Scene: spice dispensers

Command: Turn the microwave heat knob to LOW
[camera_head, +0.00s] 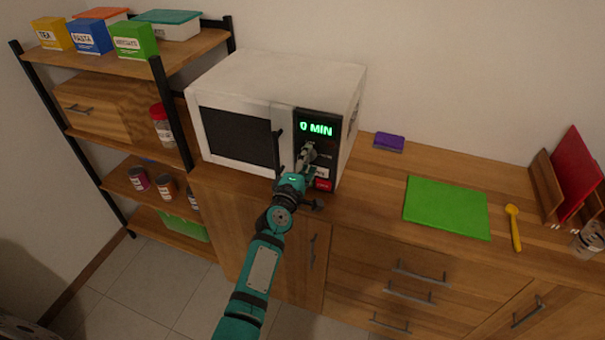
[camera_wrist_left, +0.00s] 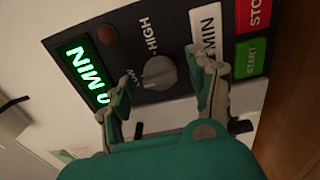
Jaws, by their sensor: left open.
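The white microwave (camera_head: 285,75) stands on the wooden counter, its door shut. Its dark control panel, at the right of the front, has a green display (camera_head: 316,129) reading "0 MIN". In the left wrist view, the round grey heat knob (camera_wrist_left: 158,73) sits on the panel, with HIGH (camera_wrist_left: 148,37) printed near it and a partly hidden LOW label (camera_wrist_left: 130,77) on its left. I cannot tell exactly where the knob points. My left gripper (camera_head: 306,158) is open in front of the panel. Its fingers (camera_wrist_left: 165,75) appear on either side of the knob; contact is unclear.
Beside the knob are a white MIN button (camera_wrist_left: 207,27), a red STOP button (camera_wrist_left: 255,12) and a green START button (camera_wrist_left: 251,56). A green board (camera_head: 446,207), yellow spoon (camera_head: 513,225) and purple sponge (camera_head: 389,141) lie right of the microwave. A shelf (camera_head: 190,48) stands left.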

